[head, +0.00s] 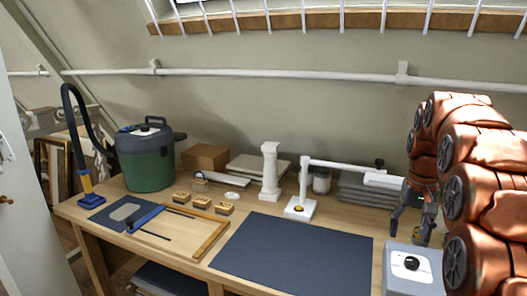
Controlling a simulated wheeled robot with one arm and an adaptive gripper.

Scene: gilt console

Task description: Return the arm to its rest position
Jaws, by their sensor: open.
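My copper-coloured arm (484,170) fills the right side of the head view, bent over the right end of the wooden table. My gripper (410,226) points down at the arm's end, its dark fingers apart. It is above the table's right part, just behind a grey box with a black knob (411,264). A small brass-coloured thing (417,236) shows close to the fingers; I cannot tell its exact distance from them.
A white stand with a horizontal arm (304,185) reaches toward my gripper. A white column (270,172), a green vacuum (147,158) and several small wooden blocks (181,197) stand further left. The dark blue mat (295,252) is bare.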

